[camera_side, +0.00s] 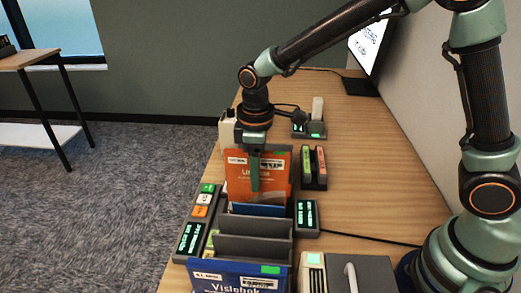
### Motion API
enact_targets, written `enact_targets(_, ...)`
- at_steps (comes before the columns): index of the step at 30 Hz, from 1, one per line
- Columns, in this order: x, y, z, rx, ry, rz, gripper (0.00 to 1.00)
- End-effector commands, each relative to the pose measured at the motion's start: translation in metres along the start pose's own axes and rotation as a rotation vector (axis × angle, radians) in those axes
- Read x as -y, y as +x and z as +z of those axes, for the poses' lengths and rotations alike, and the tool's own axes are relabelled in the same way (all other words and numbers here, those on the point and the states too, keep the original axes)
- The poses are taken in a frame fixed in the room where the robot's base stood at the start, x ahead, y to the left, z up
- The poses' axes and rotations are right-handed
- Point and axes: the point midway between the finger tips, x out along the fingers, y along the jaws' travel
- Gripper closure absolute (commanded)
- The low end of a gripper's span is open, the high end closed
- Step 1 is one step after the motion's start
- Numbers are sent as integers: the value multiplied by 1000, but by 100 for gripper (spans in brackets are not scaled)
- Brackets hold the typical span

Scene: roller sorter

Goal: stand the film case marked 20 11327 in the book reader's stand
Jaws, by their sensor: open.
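My gripper (254,172) points down at the orange book (237,183), which stands upright at the far end of a row of dark dividers. One green finger shows in front of the book's face; the other is hidden, and I cannot tell whether the book lies between the fingers. Two thin upright cases, one with a green mark (306,160) and one orange-red (320,160), stand in a dark holder (314,184) right of the gripper. Their markings are too small to read, so I cannot tell which is 20 11327. I cannot tell which holder is the book reader's stand.
A blue book (240,280) stands at the front of the dividers (255,245). Lit display panels (190,238) (307,214) flank the row. A dark unit with a pale upright piece (317,108) and a monitor (369,45) are farther back. Bare tabletop (375,180) lies right.

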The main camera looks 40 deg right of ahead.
Motion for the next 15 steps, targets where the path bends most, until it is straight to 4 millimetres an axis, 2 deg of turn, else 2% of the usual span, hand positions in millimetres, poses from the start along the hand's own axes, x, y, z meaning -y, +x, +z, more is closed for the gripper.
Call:
enact_targets(5,0,-12,-1,-4,0,2,48)
enact_targets(15,0,-78,-1,-6,0,3,48)
